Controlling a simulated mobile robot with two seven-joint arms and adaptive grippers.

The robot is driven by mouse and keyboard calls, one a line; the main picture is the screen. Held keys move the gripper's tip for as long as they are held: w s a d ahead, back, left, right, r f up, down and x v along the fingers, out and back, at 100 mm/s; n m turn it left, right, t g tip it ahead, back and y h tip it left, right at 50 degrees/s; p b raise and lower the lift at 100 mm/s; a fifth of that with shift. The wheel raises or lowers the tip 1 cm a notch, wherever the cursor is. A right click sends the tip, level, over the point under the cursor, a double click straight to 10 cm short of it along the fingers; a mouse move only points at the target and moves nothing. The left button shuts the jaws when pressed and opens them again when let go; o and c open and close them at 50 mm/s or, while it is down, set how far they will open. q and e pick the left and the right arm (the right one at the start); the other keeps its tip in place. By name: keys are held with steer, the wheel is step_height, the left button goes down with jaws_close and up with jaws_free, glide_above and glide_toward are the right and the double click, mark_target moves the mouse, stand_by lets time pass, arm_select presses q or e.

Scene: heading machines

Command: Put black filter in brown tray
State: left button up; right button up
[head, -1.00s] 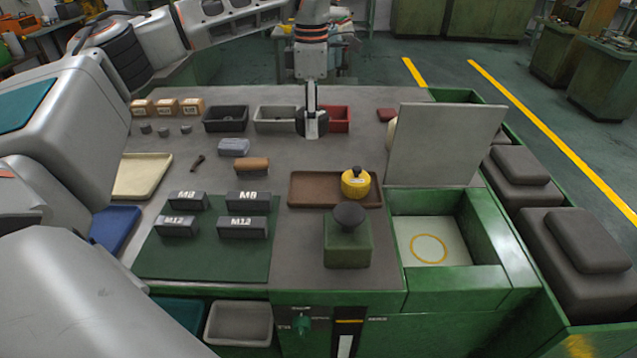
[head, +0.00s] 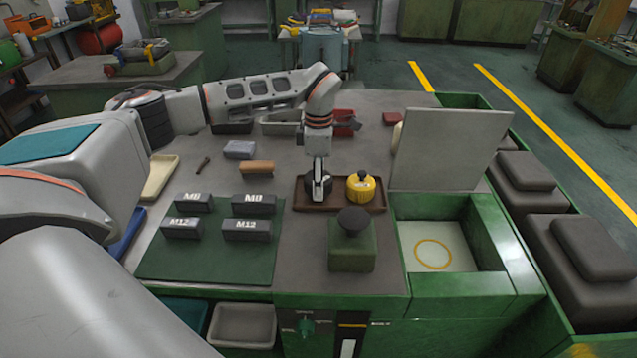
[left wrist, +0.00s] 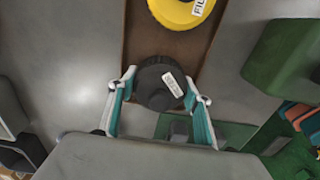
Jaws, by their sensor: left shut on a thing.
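The brown tray (head: 341,206) lies on the grey table right of the middle in the head view, and its bare floor also shows in the left wrist view (left wrist: 185,48). The yellow filter (head: 360,187) stands in its right half. My left gripper (head: 318,192) points down at the tray's left half. In the left wrist view its fingers (left wrist: 157,98) are on either side of the black filter (left wrist: 155,80), shut on it. The filter carries a white label and is over or in the tray; I cannot tell whether it touches the tray floor. My right gripper is not in view.
A green block with a dark knob (head: 352,240) stands just in front of the tray. An upright grey panel (head: 440,150) and a green-walled bin (head: 470,240) are to the right. Labelled dark blocks sit on a green mat (head: 205,262) to the left.

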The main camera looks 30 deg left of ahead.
arm_select(q)
steer(key=shift+f, duration=0.5)
steer(key=shift+f, duration=0.1)
steer(key=o, duration=1.2)
step_height(320, 180, up, 12)
steer(key=shift+r+b, duration=0.15)
steer(key=shift+b, duration=0.25)
steer(key=shift+s, duration=0.1)
